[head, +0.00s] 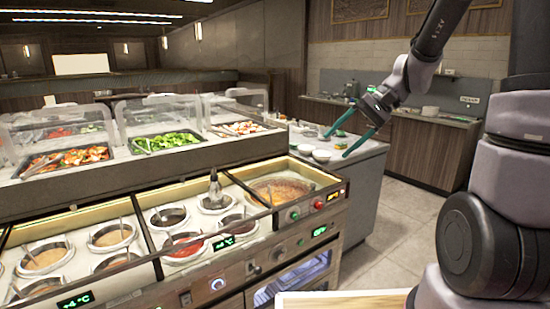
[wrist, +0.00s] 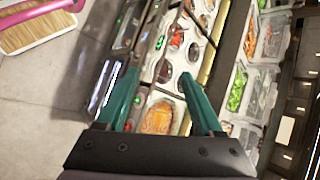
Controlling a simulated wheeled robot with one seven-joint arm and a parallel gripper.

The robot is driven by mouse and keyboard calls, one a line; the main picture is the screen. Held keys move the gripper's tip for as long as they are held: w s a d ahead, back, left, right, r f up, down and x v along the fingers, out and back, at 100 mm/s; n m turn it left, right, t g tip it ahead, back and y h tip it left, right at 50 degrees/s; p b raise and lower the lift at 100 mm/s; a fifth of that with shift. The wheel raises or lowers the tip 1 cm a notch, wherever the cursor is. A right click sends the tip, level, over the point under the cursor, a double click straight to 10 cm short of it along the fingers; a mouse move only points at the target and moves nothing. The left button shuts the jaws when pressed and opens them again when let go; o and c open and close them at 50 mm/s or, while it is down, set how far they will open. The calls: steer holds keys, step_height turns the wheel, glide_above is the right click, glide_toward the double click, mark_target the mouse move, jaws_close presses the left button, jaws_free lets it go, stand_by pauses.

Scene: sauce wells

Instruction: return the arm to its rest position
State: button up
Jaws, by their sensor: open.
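My gripper (head: 336,146) is at the upper right of the head view, raised in the air. Its two green fingers are spread apart, and nothing is between them. My arm reaches up and out from the right side of the picture. In the wrist view, the open fingers (wrist: 156,72) point towards the sauce counter, which lies below and beyond them. The sauce counter (head: 215,266) has several round wells and one large pan of brown-orange food (head: 282,188). The gripper touches nothing that I can see.
Glass-covered salad trays (head: 165,142) stand behind the sauce wells. A side counter (head: 368,160) with white bowls (head: 321,156) lies behind the gripper. A pale wood-edged surface (head: 345,301) is at the bottom. Tiled floor (head: 400,225) is open on the right.

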steer(key=s+d+r+n+t+h, duration=0.1)
steer(key=s+d+r+t+h, duration=0.5)
steer(key=s+r, duration=0.5)
steer(key=shift+s+d+r+t+h, duration=0.15)
steer(key=shift+s+d+t+h, duration=0.25)
steer(key=shift+s+d+t, duration=0.45)
steer(key=shift+w+d+g, duration=0.15)
steer(key=shift+g, duration=0.1)
steer(key=shift+c, duration=0.3)
